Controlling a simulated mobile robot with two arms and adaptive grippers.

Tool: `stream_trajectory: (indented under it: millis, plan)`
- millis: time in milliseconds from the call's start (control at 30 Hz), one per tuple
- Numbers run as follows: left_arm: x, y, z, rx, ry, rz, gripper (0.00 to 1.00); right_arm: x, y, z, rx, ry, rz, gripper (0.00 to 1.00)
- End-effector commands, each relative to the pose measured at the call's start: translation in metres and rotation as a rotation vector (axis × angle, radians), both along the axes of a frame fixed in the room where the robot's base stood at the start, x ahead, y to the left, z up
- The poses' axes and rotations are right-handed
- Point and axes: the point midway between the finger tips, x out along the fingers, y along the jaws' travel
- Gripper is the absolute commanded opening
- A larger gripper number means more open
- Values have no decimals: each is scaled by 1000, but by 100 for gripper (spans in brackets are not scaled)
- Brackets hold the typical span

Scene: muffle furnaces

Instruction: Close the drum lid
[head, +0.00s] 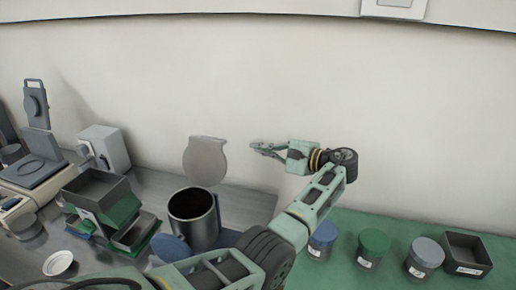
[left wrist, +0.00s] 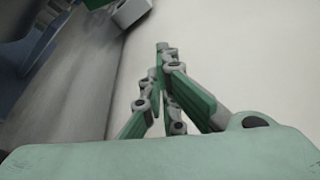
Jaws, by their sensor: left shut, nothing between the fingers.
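The dark metal drum (head: 194,228) stands on the grey bench with its mouth open. Its flat grey lid (head: 205,160) stands upright at the drum's back edge, against the wall side. My left gripper (head: 256,147) is to the right of the lid, at about its height in the picture, with its fingers pointing left toward it. A gap shows between the fingertips and the lid. In the left wrist view my left gripper (left wrist: 164,48) is shut and empty, with pale wall beside it. The drum and lid cannot be made out there. My right gripper is not in view.
On the green mat at right stand several lidded jars, one with a green lid (head: 374,241), and a black bin (head: 466,254). The wall is close behind.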

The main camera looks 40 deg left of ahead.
Motion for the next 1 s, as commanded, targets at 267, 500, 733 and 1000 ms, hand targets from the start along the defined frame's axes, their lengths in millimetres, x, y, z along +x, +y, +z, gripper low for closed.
stream_trajectory:
  millis: [267,500,733,1000]
  plan:
    - [-2,61,-4,1,2,4,0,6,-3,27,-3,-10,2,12]
    - [-15,74,2,-1,-1,-2,0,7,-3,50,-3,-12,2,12]
    - [-31,69,9,0,-1,-1,0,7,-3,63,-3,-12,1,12]
    - [-34,68,9,0,0,0,0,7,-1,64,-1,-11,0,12]
